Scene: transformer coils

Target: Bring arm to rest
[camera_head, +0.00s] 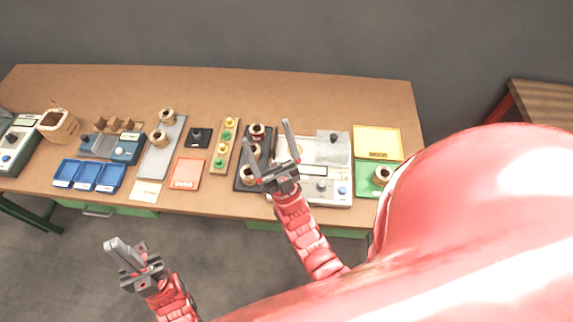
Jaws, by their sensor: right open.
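My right gripper (270,140) is open, its two fingers spread apart and nothing visible between them. It is over the bench near the dark coil tray (243,185) and a white instrument (325,190), hiding part of both. My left gripper (112,243) is in front of the bench's front edge, over the grey floor, at the lower left. Its fingers look close together, but the angle does not show whether they are shut. No object is visible in it.
The brown bench (330,90) holds blue bins (88,176), a grey tray with coils (160,160), an orange mat (186,173), a strip with green and yellow knobs (223,150), a yellow tray (377,142) and a green tray with a coil (365,183). The bench's back strip is clear.

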